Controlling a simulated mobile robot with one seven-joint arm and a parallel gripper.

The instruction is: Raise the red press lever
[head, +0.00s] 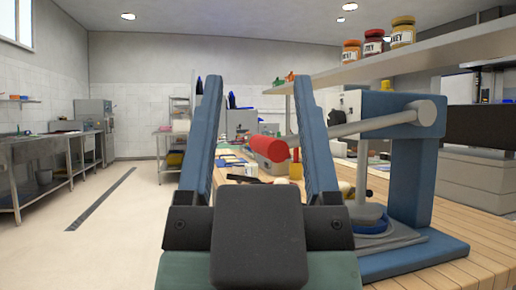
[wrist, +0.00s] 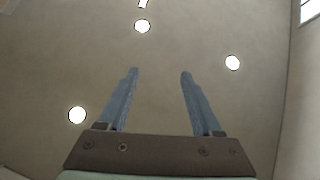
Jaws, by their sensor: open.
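The blue press (head: 405,175) stands at the right on a wooden counter. Its grey lever rod (head: 375,124) slopes slightly down to the left from the pivot to a red cylindrical handle (head: 270,149). My gripper (head: 257,80) is open and points upward, its two blue fingers wide apart. In the head view the red handle shows in the gap between the fingers, nearer the right one, which hides part of the rod. I cannot tell the depth between them. In the wrist view my gripper (wrist: 160,72) is open and empty against the ceiling; the lever does not show there.
The wooden counter (head: 480,222) carries several items behind the handle. A shelf (head: 380,68) with several jars (head: 402,32) hangs above the press. The floor (head: 110,235) at left is open, with steel tables (head: 40,155) along the far left.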

